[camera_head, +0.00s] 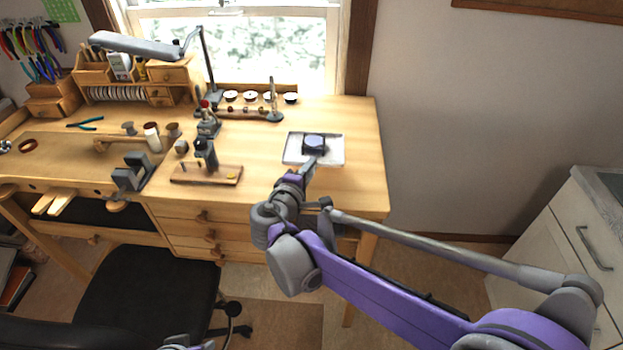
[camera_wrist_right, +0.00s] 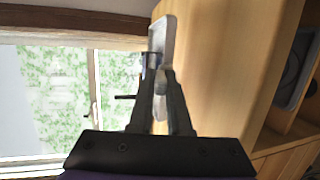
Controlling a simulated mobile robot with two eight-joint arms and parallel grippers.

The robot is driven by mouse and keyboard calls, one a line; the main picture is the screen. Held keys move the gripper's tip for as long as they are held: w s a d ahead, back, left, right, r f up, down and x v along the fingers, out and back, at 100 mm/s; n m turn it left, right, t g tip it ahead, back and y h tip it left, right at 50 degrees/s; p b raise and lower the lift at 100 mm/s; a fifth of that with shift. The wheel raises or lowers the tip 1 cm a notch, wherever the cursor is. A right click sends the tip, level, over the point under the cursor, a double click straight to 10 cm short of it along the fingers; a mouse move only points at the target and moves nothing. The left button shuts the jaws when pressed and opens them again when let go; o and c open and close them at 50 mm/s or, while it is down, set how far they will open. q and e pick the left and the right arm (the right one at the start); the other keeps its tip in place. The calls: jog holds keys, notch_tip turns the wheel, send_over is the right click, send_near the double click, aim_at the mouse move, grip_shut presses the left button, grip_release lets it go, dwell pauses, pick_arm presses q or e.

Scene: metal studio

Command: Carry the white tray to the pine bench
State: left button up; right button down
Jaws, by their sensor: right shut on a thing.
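The white tray (camera_head: 331,157) is a shallow square at the right part of the pine bench (camera_head: 362,190). A small dark blue thing (camera_head: 314,142) shows on it. In the right wrist view the tray (camera_wrist_right: 167,36) shows nearly edge-on beyond the fingers. My right gripper (camera_head: 310,166) is at the tray's near side and shut on it; the fingers (camera_wrist_right: 160,92) show in the wrist view. I cannot tell whether the tray touches the bench top. My left gripper is not in view; only a grey piece of mine shows at the bottom edge.
A microscope-like tool on a wooden base (camera_head: 207,174) stands left of the tray. Several small dishes (camera_head: 250,96) and a stand (camera_head: 274,108) are behind it. A black chair (camera_head: 147,295) is in front of the bench. A white cabinet (camera_head: 560,240) stands at right.

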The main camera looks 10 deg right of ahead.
aim_at(310, 191)
jog(key=shift+f, duration=2.5)
jog(key=shift+f+b, duration=0.1)
jog(key=shift+b, duration=0.2)
jog(key=c, duration=1.3)
grip_release()
jog(key=shift+o, duration=0.7)
jog(key=v, duration=1.2)
jog(key=s+d+f+m+g+y, duration=0.2)
jog(key=s+d+f+m+g, duration=0.45)
jog(key=d, duration=0.55)
jog(key=s+f+m+y, duration=0.3)
jog(key=s, duration=0.4)
jog(key=s+f+m+g+y, duration=0.1)
jog(key=s+f+m+y, duration=0.2)
jog(key=s, duration=0.4)
jog(key=shift+s+d, duration=0.2)
jog(key=shift+s, duration=0.2)
